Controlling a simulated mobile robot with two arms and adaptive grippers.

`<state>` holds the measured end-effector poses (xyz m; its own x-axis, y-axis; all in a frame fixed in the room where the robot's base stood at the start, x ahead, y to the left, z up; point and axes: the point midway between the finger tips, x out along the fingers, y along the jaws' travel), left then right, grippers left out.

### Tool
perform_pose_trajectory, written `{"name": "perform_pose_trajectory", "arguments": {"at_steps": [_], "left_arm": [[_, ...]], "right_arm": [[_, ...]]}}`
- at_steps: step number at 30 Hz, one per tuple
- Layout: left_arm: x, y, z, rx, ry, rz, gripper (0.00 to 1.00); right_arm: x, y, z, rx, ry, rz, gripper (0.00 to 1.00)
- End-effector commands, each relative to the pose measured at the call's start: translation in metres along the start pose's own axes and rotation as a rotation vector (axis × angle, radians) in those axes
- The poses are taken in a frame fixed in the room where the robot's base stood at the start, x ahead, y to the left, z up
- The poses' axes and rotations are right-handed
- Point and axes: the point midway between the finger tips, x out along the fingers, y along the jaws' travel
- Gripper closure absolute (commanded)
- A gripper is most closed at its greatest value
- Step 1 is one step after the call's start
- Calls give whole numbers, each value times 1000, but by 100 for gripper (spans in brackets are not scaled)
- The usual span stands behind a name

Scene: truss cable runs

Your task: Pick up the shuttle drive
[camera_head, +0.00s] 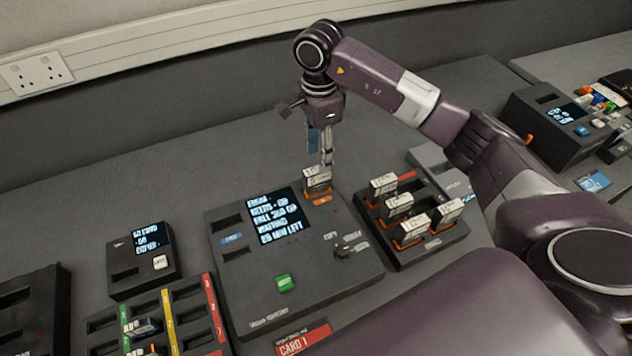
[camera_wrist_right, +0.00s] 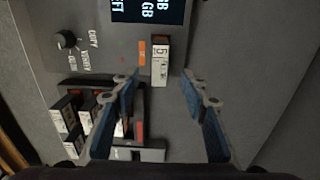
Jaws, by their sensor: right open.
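A white-labelled drive with an orange base (camera_head: 317,180) stands upright at the back right of the copy station (camera_head: 265,308), by an orange label. I take it for the shuttle drive, though its label is not readable in the head view. In the right wrist view the drive (camera_wrist_right: 160,62) shows a "5" and lies ahead of the fingertips, between their lines. My right gripper (camera_head: 327,152) points down just above and behind the drive. In the right wrist view the gripper (camera_wrist_right: 158,85) has its blue-padded fingers apart, with nothing held. My left gripper is out of view.
A dark tray (camera_head: 432,252) with several similar drives stands right of the station. The station has a lit screen (camera_head: 274,217), a green button (camera_head: 284,283) and a knob (camera_head: 343,251). A colour-striped rack (camera_head: 208,300) is at front left. The bench behind the station is clear.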

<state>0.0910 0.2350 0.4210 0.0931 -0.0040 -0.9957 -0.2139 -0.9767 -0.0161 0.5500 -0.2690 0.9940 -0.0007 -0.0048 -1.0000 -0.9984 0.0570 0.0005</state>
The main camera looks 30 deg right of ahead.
Motion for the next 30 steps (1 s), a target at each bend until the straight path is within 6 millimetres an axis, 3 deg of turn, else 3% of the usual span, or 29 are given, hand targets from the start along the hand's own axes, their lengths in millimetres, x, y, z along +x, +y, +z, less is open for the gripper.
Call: {"name": "perform_pose_trajectory", "arguments": {"at_steps": [13,22,30], "left_arm": [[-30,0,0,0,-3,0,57],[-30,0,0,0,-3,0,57],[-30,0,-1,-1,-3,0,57]], "right_arm": [[54,1,4,0,-4,4,59],[62,0,4,0,-4,-1,59],[62,0,4,0,-4,-1,88]]}}
